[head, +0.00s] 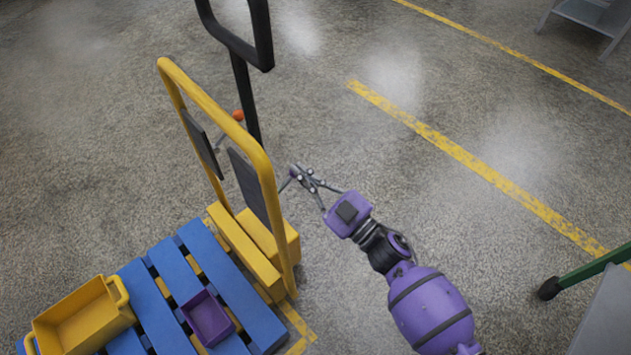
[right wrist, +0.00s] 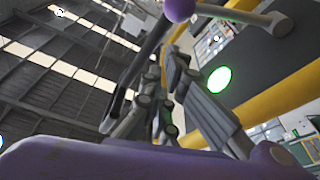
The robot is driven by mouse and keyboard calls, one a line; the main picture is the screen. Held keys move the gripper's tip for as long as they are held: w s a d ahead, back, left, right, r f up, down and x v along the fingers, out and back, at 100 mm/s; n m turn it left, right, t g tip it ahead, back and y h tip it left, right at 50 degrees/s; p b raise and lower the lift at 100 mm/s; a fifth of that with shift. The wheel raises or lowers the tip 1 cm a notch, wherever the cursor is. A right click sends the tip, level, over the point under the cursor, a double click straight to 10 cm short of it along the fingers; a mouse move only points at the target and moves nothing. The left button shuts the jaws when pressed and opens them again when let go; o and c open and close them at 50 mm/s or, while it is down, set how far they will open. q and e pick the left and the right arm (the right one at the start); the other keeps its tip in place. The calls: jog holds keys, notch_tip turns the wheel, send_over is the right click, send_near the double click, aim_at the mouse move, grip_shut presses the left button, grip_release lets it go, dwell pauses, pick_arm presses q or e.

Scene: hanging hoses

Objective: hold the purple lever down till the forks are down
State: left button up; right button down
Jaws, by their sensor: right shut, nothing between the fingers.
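The purple lever shows in the right wrist view as a purple ball knob (right wrist: 181,9) on a grey rod (right wrist: 238,14), at the top edge beyond my fingertips. In the head view I cannot make out its purple knob. My right gripper (head: 294,174) is at the right side of the yellow lift frame (head: 262,165), close to it. It is shut and empty; its fingers also show in the right wrist view (right wrist: 178,68). I cannot tell whether it touches the lever. The forks are hidden under the blue pallet (head: 188,268). My left gripper is not in view.
An orange knob (head: 238,115) is on the frame's far side, near the black handle (head: 262,35). A yellow bin (head: 78,318) and a purple tray (head: 208,318) sit on the pallet. A green-legged table (head: 590,270) stands at right. The floor between is clear.

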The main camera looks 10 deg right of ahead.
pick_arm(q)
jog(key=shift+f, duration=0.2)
pick_arm(e)
jog(key=shift+w+f, duration=0.5)
jog(key=shift+f, duration=0.25)
